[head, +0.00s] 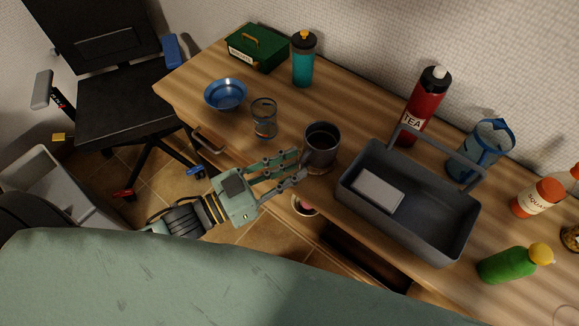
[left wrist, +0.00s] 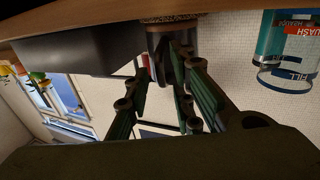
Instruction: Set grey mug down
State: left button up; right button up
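The dark grey mug (head: 321,138) stands upright near the front edge of the wooden desk, left of the grey caddy. A cork-coloured coaster (head: 318,170) shows partly under it, and its speckled edge shows against the mug's base in the left wrist view (left wrist: 172,24). My left gripper (head: 299,165) is at the mug's near left side, with its fingers spread apart. In the left wrist view the mug (left wrist: 165,50) is just beyond the fingertips, partly hidden by them. Whether a fingertip touches it is unclear. My right gripper is out of view.
The grey caddy (head: 357,205) holds a pale block (head: 377,191). A glass (head: 264,118), blue bowl (head: 226,94), teal bottle (head: 303,62) and red tea flask (head: 425,105) stand around the mug. An open drawer (head: 207,138) juts from the desk front.

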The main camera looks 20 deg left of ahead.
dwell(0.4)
pick_arm(q)
jog(key=shift+r, duration=0.2)
jog(key=v, duration=1.2)
